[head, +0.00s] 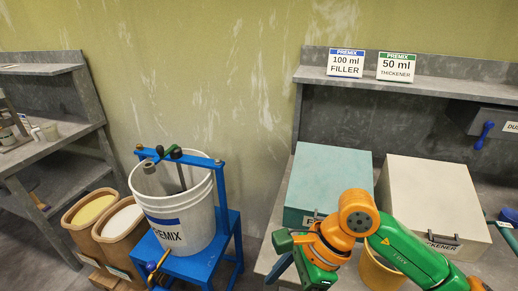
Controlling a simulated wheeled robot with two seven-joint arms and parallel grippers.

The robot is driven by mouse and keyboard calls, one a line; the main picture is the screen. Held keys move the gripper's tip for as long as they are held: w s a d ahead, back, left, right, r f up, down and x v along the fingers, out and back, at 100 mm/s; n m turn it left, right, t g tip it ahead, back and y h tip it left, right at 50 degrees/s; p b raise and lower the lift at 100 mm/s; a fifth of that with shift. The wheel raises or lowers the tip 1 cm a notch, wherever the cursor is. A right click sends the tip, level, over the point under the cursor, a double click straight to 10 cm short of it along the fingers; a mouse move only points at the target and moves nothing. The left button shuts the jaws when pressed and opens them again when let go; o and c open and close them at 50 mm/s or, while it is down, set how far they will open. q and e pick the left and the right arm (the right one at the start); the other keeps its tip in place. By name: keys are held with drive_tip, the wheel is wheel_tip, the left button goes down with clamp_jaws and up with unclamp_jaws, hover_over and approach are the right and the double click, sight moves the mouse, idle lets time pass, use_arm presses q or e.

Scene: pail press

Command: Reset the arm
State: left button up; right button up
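My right arm, green and orange, comes in from the lower right, bent in front of the bench. Its gripper (281,266) hangs at the bench's front left, right of the blue press stand, and appears apart from it. Its fingertips are partly hidden, so I cannot tell whether it is open or shut. My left gripper is not in view. The blue press frame (205,161) spans a white PREMIX pail (181,213) on a blue stand (227,250). A dark lever with a green part (165,152) sits at the top of the frame.
A teal box (328,180) and a cream thickener box (437,200) stand on the right bench. A yellow-orange bucket (380,272) is partly behind my arm. Two brown bins (119,225) stand left of the press. Two signs (346,64) (397,67) stand on the shelf.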

drive_tip(key=s+a+r+m+g+y, duration=0.25)
drive_tip(key=s+a+r+y, duration=0.25)
drive_tip(key=a+r+y, duration=0.55)
drive_tip(key=w+d+r+m+t+y, duration=0.3)
drive_tip(key=w+r+m+t+y, duration=0.35)
drive_tip(key=r+m+t, duration=0.6)
drive_tip(key=w+d+f+m+t+h, duration=0.5)
drive_tip(key=m+t, duration=0.5)
drive_tip(key=m, duration=0.5)
drive_tip(key=w+d+f+m+h, duration=0.5)
drive_tip(key=d+f+m+h, duration=0.65)
drive_tip(key=m+h, duration=0.45)
drive_tip(key=s+d+f+m+g, duration=0.2)
drive_tip(key=s+f+g, duration=0.4)
drive_tip(key=s+f, duration=0.6)
drive_tip(key=s+d+f+m+g+h, duration=0.1)
drive_tip(key=s+f+g, duration=0.4)
drive_tip(key=s+f, duration=0.7)
drive_tip(key=s+d+f+m+g, duration=0.3)
drive_tip(key=s+f+g, duration=0.3)
drive_tip(key=f, duration=2.1)
drive_tip(key=s+m, duration=0.1)
drive_tip(key=s, duration=0.4)
drive_tip(key=shift+s+g+h, duration=0.3)
drive_tip(key=shift+s, duration=0.1)
